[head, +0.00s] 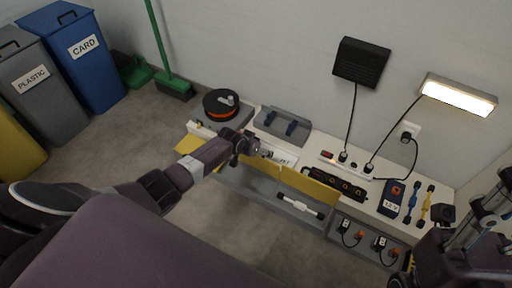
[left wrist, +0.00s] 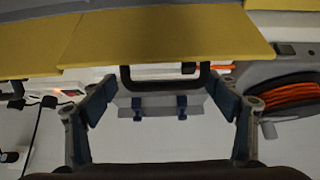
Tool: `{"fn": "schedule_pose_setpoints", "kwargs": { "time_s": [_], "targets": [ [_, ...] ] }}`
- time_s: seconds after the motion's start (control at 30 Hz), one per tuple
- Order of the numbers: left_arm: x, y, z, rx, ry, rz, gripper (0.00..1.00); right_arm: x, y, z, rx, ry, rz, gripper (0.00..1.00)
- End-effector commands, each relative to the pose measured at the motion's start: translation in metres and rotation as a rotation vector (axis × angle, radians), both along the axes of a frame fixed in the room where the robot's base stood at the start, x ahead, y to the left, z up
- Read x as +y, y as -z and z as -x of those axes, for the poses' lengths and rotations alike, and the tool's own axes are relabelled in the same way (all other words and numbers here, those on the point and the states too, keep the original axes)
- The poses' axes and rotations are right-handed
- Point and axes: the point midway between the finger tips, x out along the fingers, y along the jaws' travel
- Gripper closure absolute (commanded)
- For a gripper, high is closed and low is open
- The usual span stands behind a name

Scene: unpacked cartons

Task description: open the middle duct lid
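Yellow lids run along the bench's front edge. One yellow stretch (head: 190,143) shows left of my left forearm, another (head: 318,191) to the right; the arm covers part between them. In the left wrist view a wide yellow panel (left wrist: 165,38) crosses the top, apparently the middle lid, with another yellow panel (left wrist: 28,62) at its left. My left gripper (head: 252,148) is over the bench's front edge; in the left wrist view (left wrist: 165,98) its fingers are wide apart with nothing between them gripped. My right gripper (head: 486,208) is at the right edge, its fingers unclear.
A grey case (head: 284,122) with two blue latches lies behind the left gripper; its black handle (left wrist: 166,84) shows in the wrist view. An orange-black reel (head: 221,104) stands left. A power strip (head: 344,164) and blue meter (head: 392,198) are right. The floor in front is clear.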

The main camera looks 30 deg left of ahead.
Motion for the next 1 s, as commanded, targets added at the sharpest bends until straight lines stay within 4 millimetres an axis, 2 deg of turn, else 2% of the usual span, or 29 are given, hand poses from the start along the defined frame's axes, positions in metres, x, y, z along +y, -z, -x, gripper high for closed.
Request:
{"fn": "schedule_pose_setpoints", "kwargs": {
  "time_s": [0.47,1.0],
  "targets": [
    [0.003,-0.004,0.003,0.002,0.001,-0.004,0.21,-0.001,-0.001,0.0,-0.004,0.002,-0.001,0.6],
    [0.005,-0.047,0.035,0.001,0.001,-0.005,0.21,0.0,-0.001,0.0,-0.001,0.001,0.0,0.6]
  ]
}}
